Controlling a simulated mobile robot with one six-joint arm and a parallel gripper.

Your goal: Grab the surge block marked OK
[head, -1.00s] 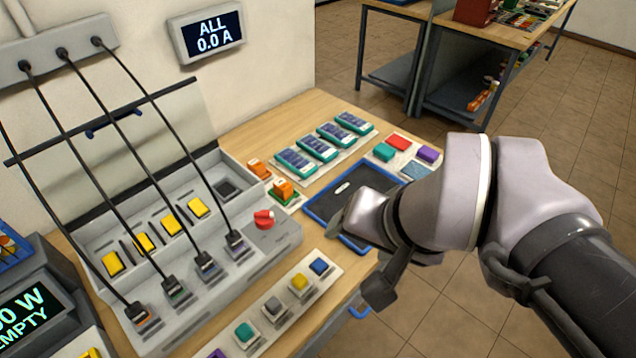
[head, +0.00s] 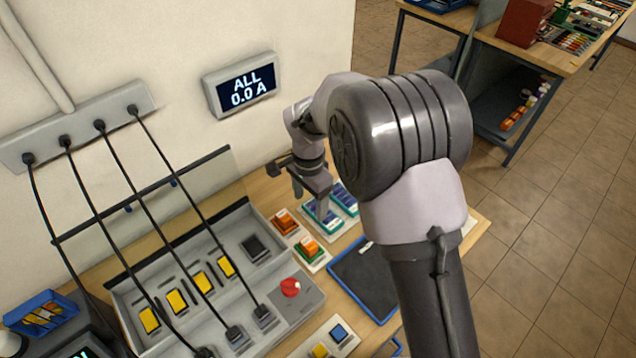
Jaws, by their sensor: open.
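Two orange blocks stand side by side on a pale strip on the bench: a rear one (head: 284,221) and a front one (head: 308,247) with green at its base. They may be the surge blocks, but I cannot read an OK mark on either. My gripper (head: 309,201) is open and points down, just behind and to the right of the rear orange block, over the row of teal-and-white modules (head: 324,216). It appears to hold nothing. My arm hides much of that row and the bench to its right.
A grey panel with yellow blocks (head: 178,300), black cables and a red knob (head: 290,287) is at left. A wall display (head: 241,86) reads ALL 0.0 A. Another workbench (head: 520,50) stands behind.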

